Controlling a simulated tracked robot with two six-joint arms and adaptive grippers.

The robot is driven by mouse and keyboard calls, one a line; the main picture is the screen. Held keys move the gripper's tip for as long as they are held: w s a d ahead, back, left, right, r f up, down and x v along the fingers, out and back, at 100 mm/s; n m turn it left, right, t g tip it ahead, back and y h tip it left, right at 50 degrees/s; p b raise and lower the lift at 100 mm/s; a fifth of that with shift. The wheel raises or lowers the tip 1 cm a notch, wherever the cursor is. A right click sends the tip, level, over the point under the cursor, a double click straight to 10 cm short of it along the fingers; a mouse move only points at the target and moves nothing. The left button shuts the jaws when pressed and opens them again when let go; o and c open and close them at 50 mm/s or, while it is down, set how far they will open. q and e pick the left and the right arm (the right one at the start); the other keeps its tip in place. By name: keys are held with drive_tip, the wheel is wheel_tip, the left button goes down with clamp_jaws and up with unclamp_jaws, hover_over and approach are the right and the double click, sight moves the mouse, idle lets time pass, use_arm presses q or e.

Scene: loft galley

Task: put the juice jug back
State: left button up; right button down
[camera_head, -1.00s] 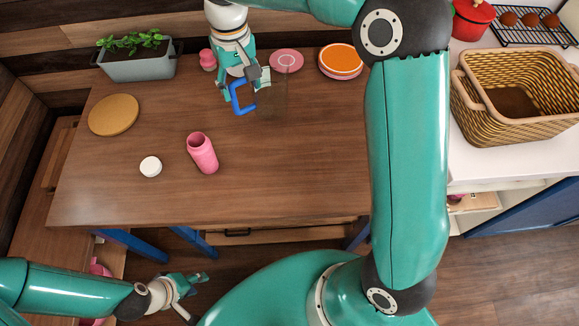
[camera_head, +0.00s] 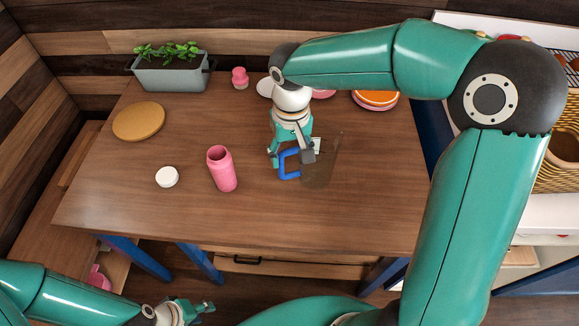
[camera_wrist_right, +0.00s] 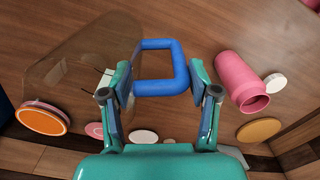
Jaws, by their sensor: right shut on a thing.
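The juice jug has a see-through body (camera_head: 323,168) and a blue handle (camera_head: 287,164). My right gripper (camera_head: 291,148) is shut on the handle, over the middle of the wooden table (camera_head: 220,225). In the right wrist view the handle (camera_wrist_right: 160,88) lies between my two fingers, with the clear body (camera_wrist_right: 75,70) to the left. Whether the jug touches the tabletop is unclear. My left gripper (camera_head: 190,309) is low in front of the table, partly cut off by the picture's lower edge, away from the jug; its opening is unclear.
A pink bottle (camera_head: 222,171) and white lid (camera_head: 167,177) stand left of the jug. Behind are a round board (camera_head: 138,121), planter (camera_head: 171,75), pink shaker (camera_head: 240,79) and orange-topped plates (camera_head: 375,99). A wicker basket (camera_head: 563,177) is at right. The table's front is clear.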

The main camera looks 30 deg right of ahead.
sight(290, 174)
drive_tip(key=shift+f, duration=2.6)
drive_tip(key=shift+f, duration=0.1)
drive_tip(key=shift+c, duration=1.3)
unclamp_jaws()
drive_tip(key=shift+r, duration=0.2)
wheel_tip(290, 174, up, 12)
drive_tip(key=shift+f, duration=0.1)
